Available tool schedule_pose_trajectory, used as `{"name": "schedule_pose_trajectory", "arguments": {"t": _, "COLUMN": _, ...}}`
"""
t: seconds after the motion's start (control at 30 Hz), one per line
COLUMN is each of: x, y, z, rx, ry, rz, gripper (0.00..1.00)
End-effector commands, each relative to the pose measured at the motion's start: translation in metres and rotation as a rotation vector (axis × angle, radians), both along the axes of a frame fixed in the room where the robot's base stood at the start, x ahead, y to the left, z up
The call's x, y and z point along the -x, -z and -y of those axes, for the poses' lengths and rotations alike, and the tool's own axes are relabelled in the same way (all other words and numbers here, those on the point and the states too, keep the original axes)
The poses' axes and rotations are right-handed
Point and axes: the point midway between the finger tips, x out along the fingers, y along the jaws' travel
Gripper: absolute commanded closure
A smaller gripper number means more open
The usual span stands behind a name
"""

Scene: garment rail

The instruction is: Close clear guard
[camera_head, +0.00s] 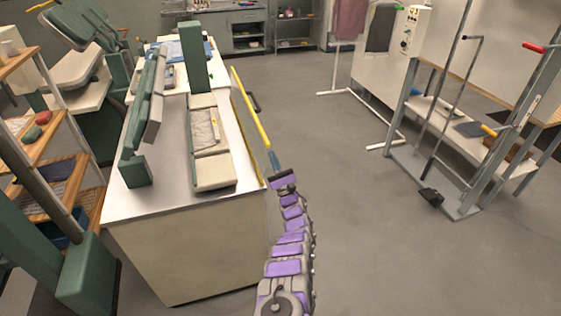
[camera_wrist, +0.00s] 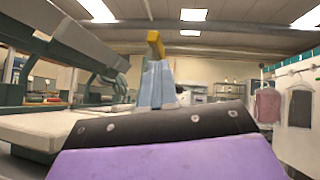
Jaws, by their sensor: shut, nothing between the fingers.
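A yellow bar (camera_head: 250,105) runs along the right side of the white-topped press table (camera_head: 143,202). It looks like the edge of the clear guard; the clear panel itself is hard to make out. A dark handle (camera_head: 254,101) sits beside the bar. My gripper (camera_head: 274,158) is at the near end of the yellow bar, by the table's right edge. In the wrist view its blue-grey fingers (camera_wrist: 155,84) are together with nothing between them. The yellow bar's end (camera_wrist: 155,43) shows just above the fingertips; I cannot tell whether they touch.
A green press head (camera_head: 146,105) and a pale padded bed (camera_head: 210,140) stand on the table. Wooden shelves (camera_head: 62,170) are at the left. A metal frame (camera_head: 465,205) and garment rail (camera_head: 330,92) stand at the right. The grey floor between is clear.

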Motion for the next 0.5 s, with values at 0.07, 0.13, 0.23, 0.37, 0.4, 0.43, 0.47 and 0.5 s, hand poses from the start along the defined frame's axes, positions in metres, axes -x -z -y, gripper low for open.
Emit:
{"name": "schedule_pose_trajectory", "arguments": {"t": 0.07, "x": 0.002, "y": 0.0, "z": -0.006, "rx": 0.038, "ry": -0.001, "rz": 0.012, "gripper": 1.0}}
{"name": "schedule_pose_trajectory", "arguments": {"t": 0.13, "x": 0.003, "y": 0.0, "z": -0.01, "rx": 0.064, "ry": -0.002, "rz": 0.019, "gripper": 1.0}}
{"name": "schedule_pose_trajectory", "arguments": {"t": 0.23, "x": 0.005, "y": -0.001, "z": -0.014, "rx": 0.092, "ry": -0.002, "rz": 0.027, "gripper": 1.0}}
{"name": "schedule_pose_trajectory", "arguments": {"t": 0.37, "x": 0.005, "y": -0.001, "z": -0.016, "rx": 0.112, "ry": 0.001, "rz": 0.034, "gripper": 1.0}}
{"name": "schedule_pose_trajectory", "arguments": {"t": 0.4, "x": 0.006, "y": -0.001, "z": -0.017, "rx": 0.116, "ry": 0.001, "rz": 0.036, "gripper": 1.0}}
{"name": "schedule_pose_trajectory", "arguments": {"t": 0.43, "x": 0.006, "y": -0.001, "z": -0.017, "rx": 0.118, "ry": 0.001, "rz": 0.036, "gripper": 1.0}}
{"name": "schedule_pose_trajectory", "arguments": {"t": 0.47, "x": 0.006, "y": -0.002, "z": -0.017, "rx": 0.119, "ry": 0.001, "rz": 0.037, "gripper": 1.0}}
{"name": "schedule_pose_trajectory", "arguments": {"t": 0.5, "x": 0.006, "y": -0.002, "z": -0.017, "rx": 0.12, "ry": 0.001, "rz": 0.037, "gripper": 1.0}}
